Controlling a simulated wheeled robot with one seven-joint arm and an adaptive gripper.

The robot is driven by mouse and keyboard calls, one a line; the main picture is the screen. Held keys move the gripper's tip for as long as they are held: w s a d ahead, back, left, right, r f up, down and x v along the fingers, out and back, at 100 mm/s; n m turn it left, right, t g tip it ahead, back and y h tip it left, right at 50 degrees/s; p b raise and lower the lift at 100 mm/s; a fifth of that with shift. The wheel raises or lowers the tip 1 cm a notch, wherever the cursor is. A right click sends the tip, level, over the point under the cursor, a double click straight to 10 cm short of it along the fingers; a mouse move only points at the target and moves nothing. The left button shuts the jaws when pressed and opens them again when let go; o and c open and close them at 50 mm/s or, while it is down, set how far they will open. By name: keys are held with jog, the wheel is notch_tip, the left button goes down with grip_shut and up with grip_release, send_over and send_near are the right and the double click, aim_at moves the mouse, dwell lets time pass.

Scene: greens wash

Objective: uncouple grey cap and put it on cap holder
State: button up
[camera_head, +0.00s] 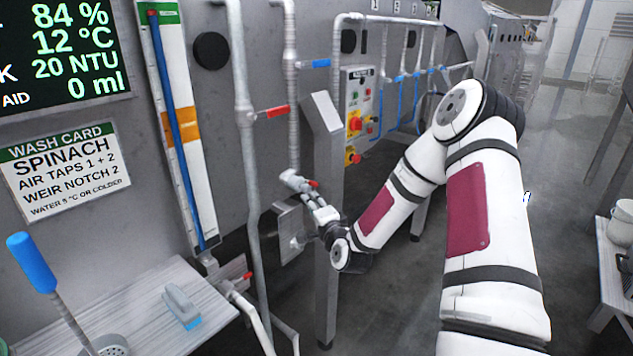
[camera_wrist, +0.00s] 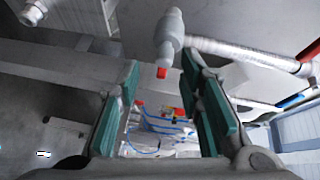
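My gripper (camera_head: 318,212) is beside the lower end of a grey pipe, at the metal post. In the wrist view its two green-padded fingers (camera_wrist: 160,62) are apart, with nothing held between them. A grey pipe fitting (camera_wrist: 170,32) with a red tip (camera_wrist: 162,72) shows beyond the fingertips, apart from the pads. In the head view this looks like the light grey fitting (camera_head: 292,180) with a red part, just above and left of my gripper. I cannot tell which part is the grey cap. I cannot make out the cap holder for certain.
A metal post (camera_head: 327,250) stands close by my gripper. A square metal plate (camera_head: 287,222) is just left of it. Pipes with red and blue levers run along the wall. A bench (camera_head: 135,310) with a grey-blue brush (camera_head: 182,305) is at lower left.

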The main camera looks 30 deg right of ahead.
aim_at(314, 185)
jog(key=w+d+m, duration=0.1)
jog(key=w+d, duration=0.1)
jog(key=w, duration=0.1)
jog(key=w+d+m+h, duration=0.1)
jog(key=w+d, duration=0.1)
jog(key=w, duration=0.2)
jog(key=w+d+m+h, duration=0.1)
jog(key=w+d, duration=0.1)
jog(key=w, duration=0.2)
jog(key=shift+w+d+t, duration=0.2)
jog(key=shift+t, duration=0.2)
grip_shut()
